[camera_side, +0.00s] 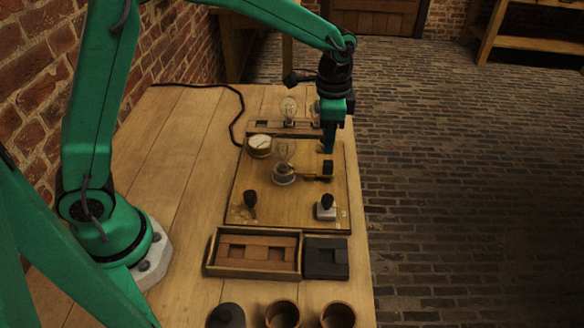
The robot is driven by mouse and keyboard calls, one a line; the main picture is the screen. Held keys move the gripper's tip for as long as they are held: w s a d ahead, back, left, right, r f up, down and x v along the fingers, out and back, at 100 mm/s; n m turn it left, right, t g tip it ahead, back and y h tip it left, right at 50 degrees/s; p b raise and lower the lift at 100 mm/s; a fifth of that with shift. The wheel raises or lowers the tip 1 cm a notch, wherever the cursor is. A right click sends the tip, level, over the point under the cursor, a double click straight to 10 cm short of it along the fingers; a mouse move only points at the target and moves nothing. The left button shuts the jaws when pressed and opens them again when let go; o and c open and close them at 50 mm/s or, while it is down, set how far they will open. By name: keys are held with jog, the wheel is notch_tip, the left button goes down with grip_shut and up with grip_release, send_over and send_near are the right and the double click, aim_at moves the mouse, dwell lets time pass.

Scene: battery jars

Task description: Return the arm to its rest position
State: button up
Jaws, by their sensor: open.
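My green arm stands at the left of the wooden table and reaches over to the right. My gripper (328,145) points down over the right part of the wooden board (240,190), near its far edge. Its jaws look dark and small, and no object shows clearly between them. I cannot tell how far above the board the tips are. On the board stand a glass bulb (283,152) on a pale base, a round white-faced dial (259,143), a black knob (250,199) and a pale block with a black knob (325,207).
Nearer stand an open wooden box (211,262) with brown pieces, a dark block (326,258) and several jars (282,314) at the front edge. Another bulb (288,107) stands behind. A black cable (239,105) runs along the table. A brick wall (35,75) is at left; open floor (450,190) lies right.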

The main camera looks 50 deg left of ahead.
dwell(0.3)
jog(key=s+a+r+n+t, duration=0.2)
jog(key=s+a+r+n, duration=0.3)
jog(key=s+r, duration=0.4)
jog(key=s+a+r+n+t, duration=0.1)
jog(key=s+a+n, duration=0.1)
jog(key=s, duration=0.5)
jog(key=s+a+r+n+t, duration=0.2)
jog(key=s+a, duration=0.2)
jog(key=s, duration=0.2)
jog(key=shift+s+t, duration=0.3)
jog(key=shift+s, duration=0.05)
jog(key=shift+o, duration=0.6)
dwell(0.5)
